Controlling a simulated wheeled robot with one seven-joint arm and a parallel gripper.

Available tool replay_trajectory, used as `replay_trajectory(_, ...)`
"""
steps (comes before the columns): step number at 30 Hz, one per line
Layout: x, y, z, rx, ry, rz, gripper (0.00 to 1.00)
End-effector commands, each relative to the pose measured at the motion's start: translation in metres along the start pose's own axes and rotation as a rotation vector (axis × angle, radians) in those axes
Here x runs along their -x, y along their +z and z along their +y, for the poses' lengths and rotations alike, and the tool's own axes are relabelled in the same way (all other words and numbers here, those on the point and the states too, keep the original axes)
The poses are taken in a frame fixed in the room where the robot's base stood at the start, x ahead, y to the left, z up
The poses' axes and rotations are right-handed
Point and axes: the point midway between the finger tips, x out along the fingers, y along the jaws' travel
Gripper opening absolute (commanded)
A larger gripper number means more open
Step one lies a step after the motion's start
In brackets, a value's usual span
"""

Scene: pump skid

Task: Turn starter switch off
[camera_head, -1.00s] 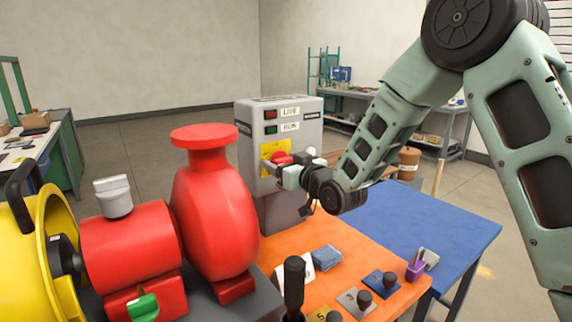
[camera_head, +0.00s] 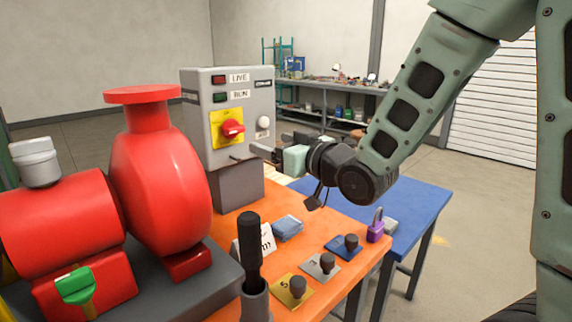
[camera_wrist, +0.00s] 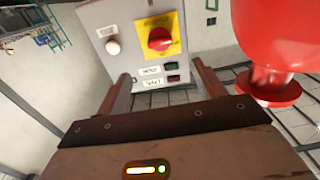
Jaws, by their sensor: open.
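The starter switch (camera_head: 232,129) is a red rotary knob on a yellow plate (camera_head: 217,118), on the front of a grey starter box (camera_head: 197,106). In the head view the knob's grip lies roughly level, slightly tilted. It also shows in the wrist view (camera_wrist: 159,39), where the picture is turned over. My gripper (camera_head: 259,151) is open and empty, to the right of and below the knob, apart from it. In the wrist view its two fingers (camera_wrist: 160,87) stand wide apart, with the box face beyond them. Above the switch are LIVE and RUN labels with dark red and dark green lamps.
A red pump (camera_head: 155,165) stands left of the box. A white round button (camera_head: 263,122) sits right of the switch. A black lever (camera_head: 250,250) rises in front.

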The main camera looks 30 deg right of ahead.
Motion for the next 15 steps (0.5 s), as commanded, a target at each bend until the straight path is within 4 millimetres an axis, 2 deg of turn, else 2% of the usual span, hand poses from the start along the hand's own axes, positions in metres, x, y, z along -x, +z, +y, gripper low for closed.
replay_trajectory(1,0.002,0.006,0.0,0.001,-0.001,0.006,0.69)
replay_trajectory(15,0.022,0.004,0.0,0.002,0.002,0.001,0.69)
